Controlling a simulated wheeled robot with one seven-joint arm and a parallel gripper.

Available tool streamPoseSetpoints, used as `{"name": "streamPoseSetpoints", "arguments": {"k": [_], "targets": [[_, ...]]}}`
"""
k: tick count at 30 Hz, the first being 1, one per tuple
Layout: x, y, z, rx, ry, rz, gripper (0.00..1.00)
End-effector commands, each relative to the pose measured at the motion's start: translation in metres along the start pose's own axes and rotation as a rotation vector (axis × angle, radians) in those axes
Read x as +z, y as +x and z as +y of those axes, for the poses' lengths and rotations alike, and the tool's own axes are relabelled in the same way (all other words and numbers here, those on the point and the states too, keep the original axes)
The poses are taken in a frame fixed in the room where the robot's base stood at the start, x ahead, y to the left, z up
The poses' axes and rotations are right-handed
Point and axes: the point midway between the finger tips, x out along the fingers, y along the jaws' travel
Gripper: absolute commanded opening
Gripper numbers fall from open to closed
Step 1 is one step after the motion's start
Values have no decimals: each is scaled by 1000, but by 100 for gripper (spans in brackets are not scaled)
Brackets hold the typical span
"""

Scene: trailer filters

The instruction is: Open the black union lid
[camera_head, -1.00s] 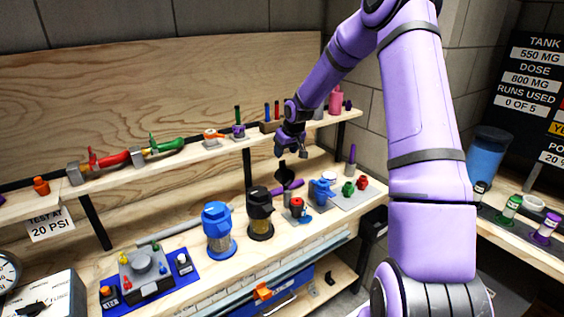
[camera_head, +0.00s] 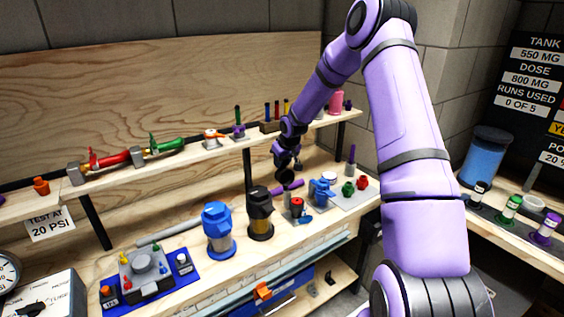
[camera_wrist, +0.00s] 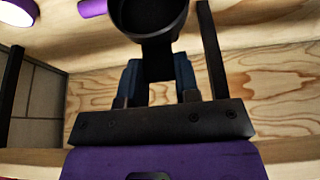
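The black union lid shows close up in the wrist view as a dark round ring (camera_wrist: 150,12) with a flat stem (camera_wrist: 158,62) pointing toward me. My gripper (camera_wrist: 158,85) has its two dark blue fingers on either side of that stem, with no clear gap, so it looks shut on it. In the head view my gripper (camera_head: 283,175) is low over the back of the bench, by a short purple pipe (camera_head: 287,188). The lid is mostly hidden there behind the gripper, and its hinge or seat cannot be made out.
A black-topped canister (camera_head: 260,213) and a blue one (camera_head: 218,230) stand in front and to the left. A blue valve piece (camera_head: 322,190) and a red-topped part (camera_head: 297,205) are close on the right. The upper shelf (camera_head: 190,165) runs behind my wrist.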

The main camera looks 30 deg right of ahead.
Motion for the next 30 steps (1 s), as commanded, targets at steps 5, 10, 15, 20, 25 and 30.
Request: {"name": "streamPoseSetpoints", "arguments": {"k": [5, 10, 15, 20, 25, 30], "targets": [[1, -1, 0, 0, 0, 0, 0], [15, -10, 0, 0, 1, -4, 0], [27, -16, 0, 0, 1, -4, 0], [27, -15, 0, 0, 1, -4, 0], [26, -15, 0, 0, 1, -3, 55], [26, -15, 0, 0, 0, -2, 55]]}}
